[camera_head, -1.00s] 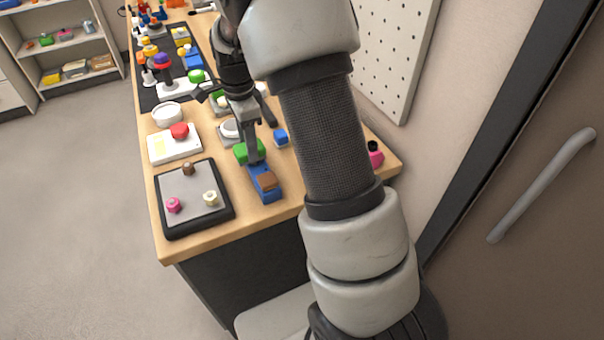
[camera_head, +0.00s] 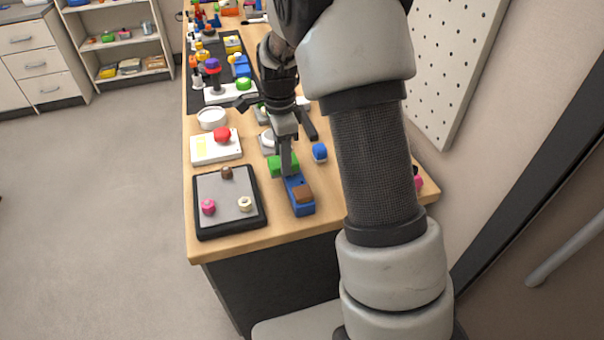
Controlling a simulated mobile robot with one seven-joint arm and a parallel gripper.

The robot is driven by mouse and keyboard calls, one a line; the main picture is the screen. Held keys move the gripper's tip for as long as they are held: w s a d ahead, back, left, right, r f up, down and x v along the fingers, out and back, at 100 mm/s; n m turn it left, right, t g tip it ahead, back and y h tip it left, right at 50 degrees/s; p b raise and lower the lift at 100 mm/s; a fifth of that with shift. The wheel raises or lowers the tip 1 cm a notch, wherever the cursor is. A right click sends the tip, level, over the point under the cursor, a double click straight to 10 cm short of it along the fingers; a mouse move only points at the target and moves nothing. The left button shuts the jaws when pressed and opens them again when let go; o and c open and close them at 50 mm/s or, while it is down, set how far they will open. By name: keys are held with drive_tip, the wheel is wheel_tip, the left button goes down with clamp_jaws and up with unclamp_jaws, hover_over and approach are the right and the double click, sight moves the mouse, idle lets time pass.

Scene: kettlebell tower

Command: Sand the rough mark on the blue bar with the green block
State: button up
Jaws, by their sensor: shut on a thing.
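The blue bar (camera_head: 301,208) lies on the wooden bench near its front edge. A brown patch (camera_head: 303,194), which looks like the rough mark, shows on top of its near half. My gripper (camera_head: 285,168) points down at the far end of the bar, shut on the green block (camera_head: 277,165). The block is at the far end of the bar, apart from the brown patch. A finger hides part of the block, and I cannot tell whether its underside touches the bar.
A black-rimmed grey tray (camera_head: 200,230) with several small pegs sits left of the bar. A white box with a red button (camera_head: 222,134) stands behind it. A pegboard wall (camera_head: 440,75) rises on the right.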

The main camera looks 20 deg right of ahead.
drive_tip(key=shift+f, duration=0.35)
drive_tip(key=shift+d, duration=0.15)
drive_tip(key=shift+d+r, duration=0.1)
drive_tip(key=shift+d, duration=2)
drive_tip(key=shift+a, duration=0.15)
drive_tip(key=shift+a, duration=2.1)
drive_tip(key=shift+d, duration=0.1)
drive_tip(key=shift+s+d+f+p, duration=0.1)
drive_tip(key=shift+d+f+p, duration=0.05)
drive_tip(key=shift+d, duration=0.95)
drive_tip(key=shift+d+f+p, duration=0.1)
drive_tip(key=shift+d+p, duration=0.05)
drive_tip(key=shift+d, duration=0.95)
